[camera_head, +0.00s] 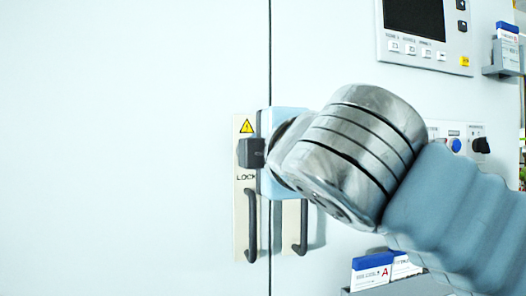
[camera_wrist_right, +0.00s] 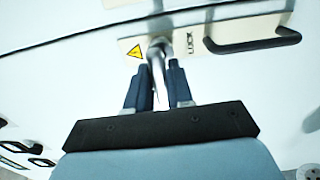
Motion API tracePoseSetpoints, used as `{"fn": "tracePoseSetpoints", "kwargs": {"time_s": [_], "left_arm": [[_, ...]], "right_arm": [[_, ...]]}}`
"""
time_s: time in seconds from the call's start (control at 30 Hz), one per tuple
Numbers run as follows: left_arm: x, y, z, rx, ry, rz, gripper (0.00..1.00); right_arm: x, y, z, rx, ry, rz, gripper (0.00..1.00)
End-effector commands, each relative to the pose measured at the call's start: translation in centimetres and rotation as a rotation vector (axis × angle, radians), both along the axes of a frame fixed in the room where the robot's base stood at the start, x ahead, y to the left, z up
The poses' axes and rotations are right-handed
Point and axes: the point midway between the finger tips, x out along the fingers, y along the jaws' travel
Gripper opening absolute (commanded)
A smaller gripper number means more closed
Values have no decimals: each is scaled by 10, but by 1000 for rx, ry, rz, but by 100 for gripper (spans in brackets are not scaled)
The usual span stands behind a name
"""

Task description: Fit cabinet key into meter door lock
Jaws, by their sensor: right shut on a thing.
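The silver key (camera_wrist_right: 159,88) is held between the dark fingers of my right gripper (camera_wrist_right: 159,66). Its far end reaches the pale lock plate (camera_wrist_right: 228,31), near the yellow warning sign; whether it is inside the lock cannot be told. In the head view the lock plate (camera_head: 241,215) is on the left door, marked LOCK, with a dark handle (camera_head: 251,226) below. My right gripper (camera_head: 251,153) is in front of the plate, between the warning sign and the word LOCK; it hides the lock and the key there. My left gripper is not in view.
The meter door (camera_head: 130,150) fills the left side, with a vertical seam beside the plate. A second handle (camera_head: 301,228) is right of the seam. A screen panel (camera_head: 424,35), knobs (camera_head: 481,145) and a card holder (camera_head: 372,272) are on the right.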

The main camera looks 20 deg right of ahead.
Motion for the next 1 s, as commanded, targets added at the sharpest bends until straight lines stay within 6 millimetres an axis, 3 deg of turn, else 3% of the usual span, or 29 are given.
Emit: {"fn": "tracePoseSetpoints", "kwargs": {"time_s": [1.0], "left_arm": [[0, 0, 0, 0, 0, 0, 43]], "right_arm": [[26, 1, 0, 0, 0, 0, 0]]}}
